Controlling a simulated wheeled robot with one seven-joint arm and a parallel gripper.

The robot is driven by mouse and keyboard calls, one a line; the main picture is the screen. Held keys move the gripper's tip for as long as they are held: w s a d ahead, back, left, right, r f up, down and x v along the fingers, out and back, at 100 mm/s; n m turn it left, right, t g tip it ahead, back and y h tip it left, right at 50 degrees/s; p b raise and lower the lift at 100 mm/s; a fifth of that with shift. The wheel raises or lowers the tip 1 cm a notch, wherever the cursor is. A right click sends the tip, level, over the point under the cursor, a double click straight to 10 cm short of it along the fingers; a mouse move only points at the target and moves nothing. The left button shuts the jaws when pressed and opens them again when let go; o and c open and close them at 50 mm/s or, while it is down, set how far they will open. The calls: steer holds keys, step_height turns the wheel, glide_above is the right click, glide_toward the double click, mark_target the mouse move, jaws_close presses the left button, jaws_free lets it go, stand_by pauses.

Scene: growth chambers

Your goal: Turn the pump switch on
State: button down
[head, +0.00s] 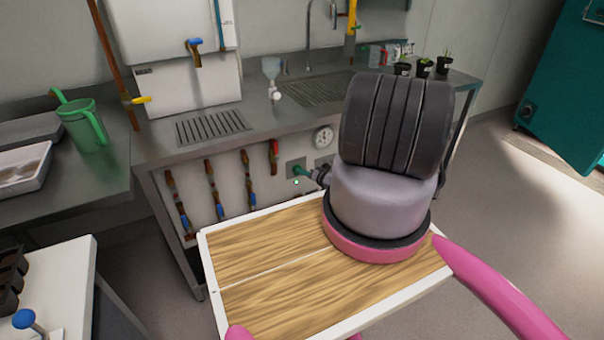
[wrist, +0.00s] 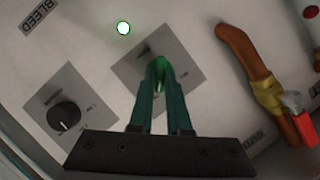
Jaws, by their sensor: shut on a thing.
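My gripper (wrist: 158,66) is shut on the knob of a switch on a square grey plate (wrist: 188,66) in the wrist view. The fingertips hide most of the knob, so I cannot tell how far it is turned. A small round lamp (wrist: 123,28) with a bright centre and green rim sits just above the plate. In the head view my teal gripper (head: 302,171) reaches the same grey plate (head: 293,163) on the front panel below the sink counter.
A black knob (wrist: 64,116) on another grey plate is to the left in the wrist view. A copper pipe (wrist: 238,55) with a red-handled valve (wrist: 296,103) is to the right. A pressure gauge (head: 323,138) sits on the panel. A green jug (head: 82,127) stands on the left counter.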

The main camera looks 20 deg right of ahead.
stand_by(0.4)
steer(key=c, duration=0.9)
jaws_free()
steer(key=shift+o, duration=0.2)
steer(key=shift+s, duration=0.1)
steer(key=v, duration=1)
steer(key=shift+s+d, duration=0.15)
steer(key=shift+s, duration=0.15)
steer(key=shift+s+d, duration=0.1)
